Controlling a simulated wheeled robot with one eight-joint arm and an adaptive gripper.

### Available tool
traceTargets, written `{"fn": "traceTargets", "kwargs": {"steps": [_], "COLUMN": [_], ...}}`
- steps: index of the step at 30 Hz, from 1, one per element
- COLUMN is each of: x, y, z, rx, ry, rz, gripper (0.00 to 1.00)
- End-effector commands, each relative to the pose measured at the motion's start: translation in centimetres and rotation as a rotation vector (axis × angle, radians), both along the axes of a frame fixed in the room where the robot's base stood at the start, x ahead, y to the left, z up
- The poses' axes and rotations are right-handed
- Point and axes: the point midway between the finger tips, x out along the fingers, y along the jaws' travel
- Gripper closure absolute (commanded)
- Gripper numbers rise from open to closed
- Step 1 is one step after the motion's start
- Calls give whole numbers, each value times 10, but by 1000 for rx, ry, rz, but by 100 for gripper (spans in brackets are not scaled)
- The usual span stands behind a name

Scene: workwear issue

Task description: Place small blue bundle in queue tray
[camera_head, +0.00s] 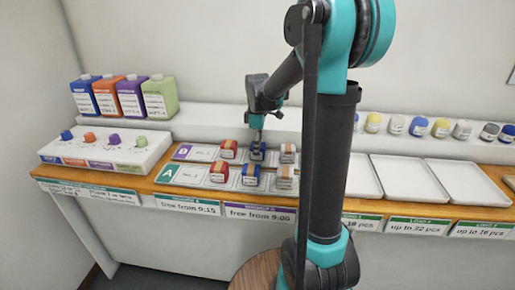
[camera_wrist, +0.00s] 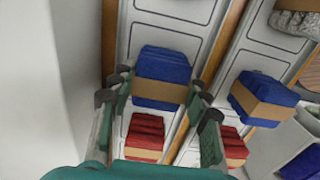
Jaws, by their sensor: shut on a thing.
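A blue bundle (camera_head: 257,154) with a tan band is in the back row of the board marked with a purple letter. My gripper (camera_head: 257,140) reaches down on it from above. In the wrist view my gripper (camera_wrist: 158,86) has a finger on each side of this blue bundle (camera_wrist: 165,65) and is shut on it. Another blue bundle (camera_head: 250,175) sits in the front row, marked A; it also shows in the wrist view (camera_wrist: 265,98). I cannot tell which tray is the queue tray.
Red bundles (camera_head: 228,149) and grey bundles (camera_head: 288,154) stand beside the blue ones. Empty white trays (camera_head: 408,180) are at the right behind shelf labels. Coloured boxes (camera_head: 130,97) and a knobbed panel (camera_head: 108,148) are at the left. Several small rolls (camera_head: 418,126) line the back ledge.

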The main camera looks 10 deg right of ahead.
Motion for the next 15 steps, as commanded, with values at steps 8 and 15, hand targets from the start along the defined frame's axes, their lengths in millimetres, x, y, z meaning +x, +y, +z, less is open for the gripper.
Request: {"fn": "traceTargets", "kwargs": {"steps": [8,15], "x": [0,0], "y": [0,0], "z": [-2,-2], "rx": [0,0], "ry": [0,0], "rz": [0,0], "gripper": [45,33]}}
